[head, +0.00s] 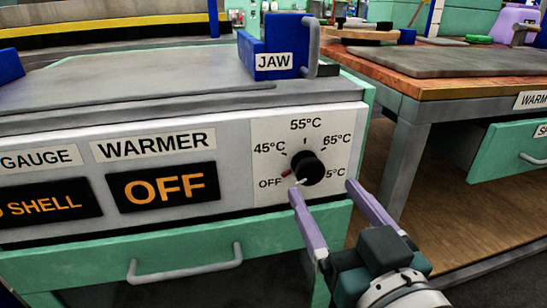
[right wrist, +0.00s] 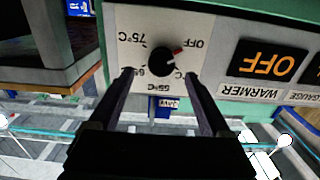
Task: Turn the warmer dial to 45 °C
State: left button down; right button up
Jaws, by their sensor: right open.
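The black round warmer dial (head: 307,168) sits on a white scale panel (head: 268,140) marked OFF, 45, 55, 65 and 75 °C. The warmer display (head: 162,187) reads OFF. My right gripper (head: 324,190) is open and empty, its fingertips just below and in front of the dial. In the right wrist view the dial (right wrist: 161,61) shows upside down, centred between and just beyond the open fingertips (right wrist: 160,75); one finger partly covers the 45 °C label. I cannot tell whether either finger touches the dial. My left gripper is not in view.
A gauge display (head: 47,209) is left of the warmer display. A drawer with a grey handle (head: 185,264) lies below. A blue jaw block (head: 279,47) stands on the press top.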

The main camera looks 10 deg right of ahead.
aim_at(312, 175)
jog(key=shift+w+a+b, duration=0.1)
jog(key=shift+w+b, duration=0.35)
jog(key=shift+w, duration=1.5)
grip_shut()
